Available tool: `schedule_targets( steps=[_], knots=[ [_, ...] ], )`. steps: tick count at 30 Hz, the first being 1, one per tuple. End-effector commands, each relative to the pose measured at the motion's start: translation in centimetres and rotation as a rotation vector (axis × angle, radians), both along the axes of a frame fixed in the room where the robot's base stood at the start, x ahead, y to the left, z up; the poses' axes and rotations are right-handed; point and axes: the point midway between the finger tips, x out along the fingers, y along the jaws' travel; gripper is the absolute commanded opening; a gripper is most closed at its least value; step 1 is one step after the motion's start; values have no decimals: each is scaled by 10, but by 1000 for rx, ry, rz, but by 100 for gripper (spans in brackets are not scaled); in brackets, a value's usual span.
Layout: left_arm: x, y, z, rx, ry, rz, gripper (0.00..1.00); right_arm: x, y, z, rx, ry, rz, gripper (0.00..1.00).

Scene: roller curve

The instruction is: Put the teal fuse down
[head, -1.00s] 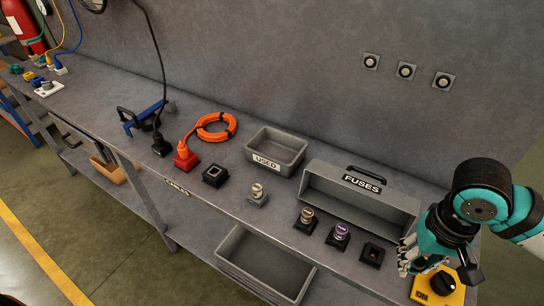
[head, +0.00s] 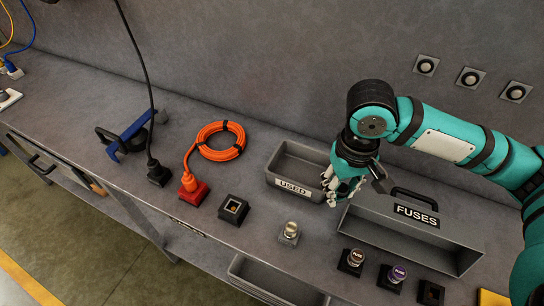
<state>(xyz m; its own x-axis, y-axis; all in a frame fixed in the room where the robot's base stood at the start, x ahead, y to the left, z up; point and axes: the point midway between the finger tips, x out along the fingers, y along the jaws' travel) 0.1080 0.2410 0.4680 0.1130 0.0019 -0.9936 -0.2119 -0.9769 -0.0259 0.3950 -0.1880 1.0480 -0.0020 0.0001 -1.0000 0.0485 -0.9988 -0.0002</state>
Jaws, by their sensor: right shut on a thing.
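My right gripper (head: 338,190) is over the right end of the grey bin labelled USED (head: 270,180), beside the left end of the FUSES box (head: 420,232). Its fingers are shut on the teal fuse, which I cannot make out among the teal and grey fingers. A silver-topped fuse (head: 290,231) stands in a grey holder in front of the USED bin. A brown-topped fuse (head: 355,257) and a purple-topped fuse (head: 397,272) stand in black holders in front of the FUSES box. My left gripper is not in view.
An empty black holder (head: 430,293) sits right of the purple fuse. Another black socket (head: 233,209) is left of the silver fuse, near a red plug block (head: 193,192) and a coiled orange cable (head: 220,153). A blue clamp-like tool (head: 128,136) lies farther left.

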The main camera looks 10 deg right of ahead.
Motion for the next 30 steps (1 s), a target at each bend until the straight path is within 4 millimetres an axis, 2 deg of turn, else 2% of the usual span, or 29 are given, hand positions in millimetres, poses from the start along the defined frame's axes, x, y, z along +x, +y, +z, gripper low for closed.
schedule_targets(
  steps=[4,12,18,24,30],
  knots=[
    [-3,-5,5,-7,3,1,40,26,7,4,4,-9,138,0],
    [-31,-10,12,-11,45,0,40,85,21,10,3,-18,502,0],
    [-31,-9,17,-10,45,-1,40,119,30,11,3,-6,777,0],
    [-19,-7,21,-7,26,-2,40,133,34,7,4,5,910,0],
    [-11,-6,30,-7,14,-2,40,134,33,-23,2,9,929,0]
  ],
)
